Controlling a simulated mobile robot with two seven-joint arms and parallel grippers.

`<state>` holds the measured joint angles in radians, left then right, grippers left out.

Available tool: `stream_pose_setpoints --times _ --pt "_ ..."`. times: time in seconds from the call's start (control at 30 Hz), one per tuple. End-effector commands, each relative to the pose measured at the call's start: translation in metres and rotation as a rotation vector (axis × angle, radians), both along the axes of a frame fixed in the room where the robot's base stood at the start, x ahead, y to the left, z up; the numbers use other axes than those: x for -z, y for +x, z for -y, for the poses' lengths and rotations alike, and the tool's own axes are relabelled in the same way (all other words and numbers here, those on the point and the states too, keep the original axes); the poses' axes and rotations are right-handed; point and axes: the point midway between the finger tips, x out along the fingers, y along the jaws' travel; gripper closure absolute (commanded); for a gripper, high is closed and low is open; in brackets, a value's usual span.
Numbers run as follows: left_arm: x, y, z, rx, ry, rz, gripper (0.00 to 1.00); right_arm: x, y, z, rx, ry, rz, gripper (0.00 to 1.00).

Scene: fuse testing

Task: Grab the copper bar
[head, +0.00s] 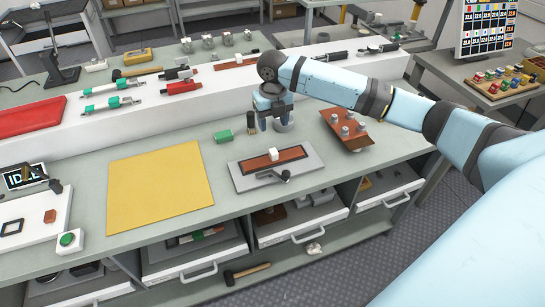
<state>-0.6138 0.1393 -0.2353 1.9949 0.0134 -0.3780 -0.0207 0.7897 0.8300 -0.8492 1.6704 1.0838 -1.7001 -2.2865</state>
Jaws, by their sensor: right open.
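A long copper-brown bar (290,154) lies flat on a grey plate (309,163) on the workbench, with a small white block (274,154) at its middle. It looks like the copper bar. A dark-handled clamp or lever (283,176) sits at the plate's front edge. My right gripper (268,127) points down just behind the bar, apart from it. It is open, and I see nothing held in it. My left gripper is out of view.
A brown board with several grey cylinders (336,118) stands to the right. A white raised shelf (215,84) with tools runs behind. Open drawers with handles (308,233) jut out below.

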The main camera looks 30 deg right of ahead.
Motion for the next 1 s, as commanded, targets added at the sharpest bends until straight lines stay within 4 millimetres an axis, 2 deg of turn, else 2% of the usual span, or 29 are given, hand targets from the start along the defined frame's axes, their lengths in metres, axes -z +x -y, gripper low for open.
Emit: stream_pose_setpoints --times 0.1,0.3,0.57,0.83,1.0 --pt "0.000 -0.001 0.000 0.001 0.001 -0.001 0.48 0.027 -0.001 -0.001 0.001 0.000 -0.003 0.45" --pt "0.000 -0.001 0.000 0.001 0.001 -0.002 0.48 0.060 -0.001 -0.001 0.002 0.001 -0.001 0.45" --pt "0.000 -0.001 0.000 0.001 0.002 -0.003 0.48 0.075 -0.001 -0.001 0.002 0.001 0.001 0.45" --pt "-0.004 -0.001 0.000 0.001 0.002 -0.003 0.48 0.113 -0.004 -0.001 0.002 0.001 0.000 0.45" --pt "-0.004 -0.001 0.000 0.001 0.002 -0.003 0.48 0.122 -0.004 -0.001 0.002 0.000 0.003 0.45"
